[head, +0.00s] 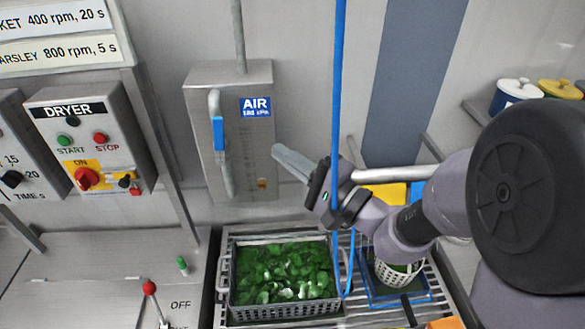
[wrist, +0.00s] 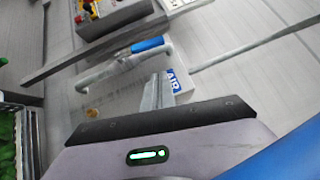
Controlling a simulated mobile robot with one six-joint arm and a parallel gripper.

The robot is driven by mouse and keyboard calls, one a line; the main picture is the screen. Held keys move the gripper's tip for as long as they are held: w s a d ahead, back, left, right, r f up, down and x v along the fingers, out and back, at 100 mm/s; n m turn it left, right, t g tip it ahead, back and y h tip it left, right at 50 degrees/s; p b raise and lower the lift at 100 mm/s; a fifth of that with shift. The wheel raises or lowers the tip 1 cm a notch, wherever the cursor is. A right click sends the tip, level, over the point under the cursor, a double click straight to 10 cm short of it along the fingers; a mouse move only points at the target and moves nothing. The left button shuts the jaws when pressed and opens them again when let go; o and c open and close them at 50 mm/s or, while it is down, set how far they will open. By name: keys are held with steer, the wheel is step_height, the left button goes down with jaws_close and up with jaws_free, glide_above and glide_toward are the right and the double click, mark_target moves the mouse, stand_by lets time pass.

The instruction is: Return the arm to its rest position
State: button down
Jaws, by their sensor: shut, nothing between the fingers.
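My gripper (head: 280,150) is shut and empty. In the head view its fingers point left, at the right side of the grey AIR box (head: 240,165), and I cannot tell whether they touch it. In the wrist view the closed gripper (wrist: 158,88) overlaps the AIR label (wrist: 178,80). The AIR box carries a pipe handle with a blue lever (head: 217,134), which also shows in the wrist view (wrist: 147,44). My arm reaches in from the right of the head view.
A blue hose (head: 338,90) hangs in front of my wrist. Below are a crate of green leaves (head: 285,309) and a white basket (head: 392,277) on a slatted rack. The DRYER panel (head: 90,130) is on the left. Lidded pots (head: 518,88) stand at the right.

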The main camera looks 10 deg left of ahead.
steer(key=s+d+f+n+g+h+b, duration=0.1)
steer(key=s+f+n+g+h+b, duration=0.15)
steer(key=s+f+g+b, duration=0.55)
steer(key=s+d+f+n+g+h+b, duration=0.1)
steer(key=s+f+n+h+b, duration=0.15)
steer(key=s+f, duration=0.6)
steer(key=s+d+f+t+h+b, duration=0.2)
steer(key=d+f+h+b, duration=0.1)
steer(key=d, duration=0.5)
steer(key=s+d+f+m+t+h+b, duration=0.1)
steer(key=s+d+f+t+h+b, duration=0.1)
steer(key=d+h, duration=0.4)
steer(key=d+f+b, duration=0.1)
steer(key=d+b, duration=0.1)
steer(key=d, duration=0.1)
steer(key=shift+s+h, duration=0.25)
steer(key=shift+h, duration=0.05)
